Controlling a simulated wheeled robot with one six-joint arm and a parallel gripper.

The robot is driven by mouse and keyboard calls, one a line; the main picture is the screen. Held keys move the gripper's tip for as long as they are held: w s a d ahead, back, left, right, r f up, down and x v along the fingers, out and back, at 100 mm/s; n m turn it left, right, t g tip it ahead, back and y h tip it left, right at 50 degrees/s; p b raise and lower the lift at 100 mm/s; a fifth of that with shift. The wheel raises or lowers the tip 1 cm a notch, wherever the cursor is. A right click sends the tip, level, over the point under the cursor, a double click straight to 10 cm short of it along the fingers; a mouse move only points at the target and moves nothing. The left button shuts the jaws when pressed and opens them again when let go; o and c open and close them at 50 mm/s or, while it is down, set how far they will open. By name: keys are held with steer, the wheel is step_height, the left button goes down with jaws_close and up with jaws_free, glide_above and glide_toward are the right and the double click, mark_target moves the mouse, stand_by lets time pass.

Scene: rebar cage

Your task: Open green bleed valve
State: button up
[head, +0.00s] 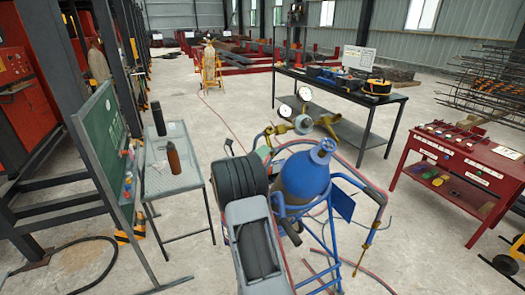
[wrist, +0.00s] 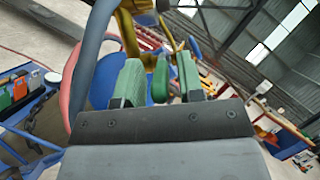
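My gripper (wrist: 160,88) shows in the wrist view as two fingers with green pads, apart from each other. A brass-coloured part and some blue show in the gap beyond them; I see no contact. In the head view the brass regulator (head: 303,124) with two round white gauges sits above the blue cylinder (head: 303,178). A small green part (head: 264,153) shows left of the cylinder, beside my arm; I cannot tell whether it is the bleed valve or a finger pad. My arm hides much of this area.
Red hose loops around the blue cylinder cart (head: 325,250). A grey table (head: 180,180) with bottles and a green board (head: 103,135) stand at left. A black workbench (head: 345,120) is behind, and a red table (head: 455,170) is at right. Open floor lies between them.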

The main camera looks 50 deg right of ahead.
steer(key=shift+d, duration=0.25)
jaws_close()
stand_by(0.5)
